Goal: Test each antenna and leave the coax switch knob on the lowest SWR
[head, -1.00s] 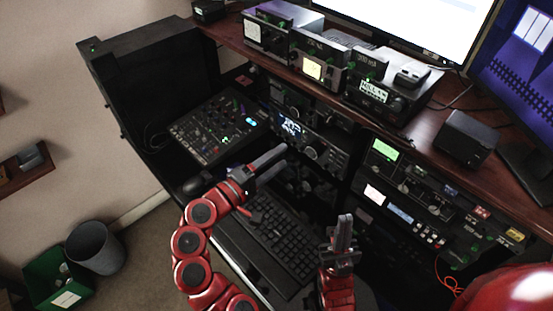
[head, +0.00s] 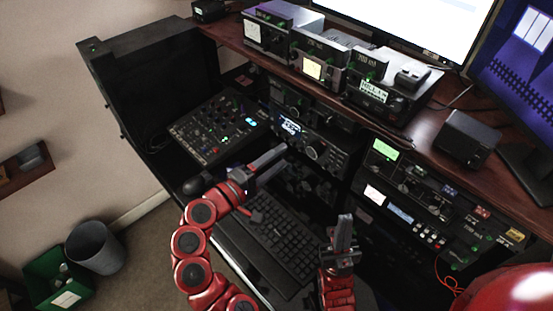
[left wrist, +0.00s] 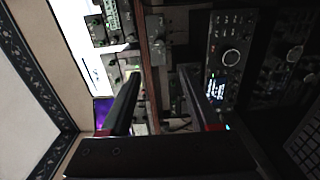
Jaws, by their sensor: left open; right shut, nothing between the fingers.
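Three radio boxes stand on the wooden shelf in the head view: a left one with a white meter (head: 253,31), a middle one with a lit yellowish meter (head: 313,68), and a right one with a pale label (head: 373,91). Small knobs with green marks show on them, but I cannot tell which is the coax switch knob or where it points. The meter needles are too small to read. My left gripper (head: 268,163) is open and empty, in front of and below the shelf, apart from the boxes. My right gripper (head: 344,226) is shut and empty, right of the keyboard.
A transceiver with a lit display (head: 290,126) sits under the shelf. A mixer (head: 215,126) lies left of it, and a keyboard (head: 275,232) lies below. A rack of equipment (head: 420,205) is at the right. The shelf's front edge (head: 300,82) overhangs the lower gear.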

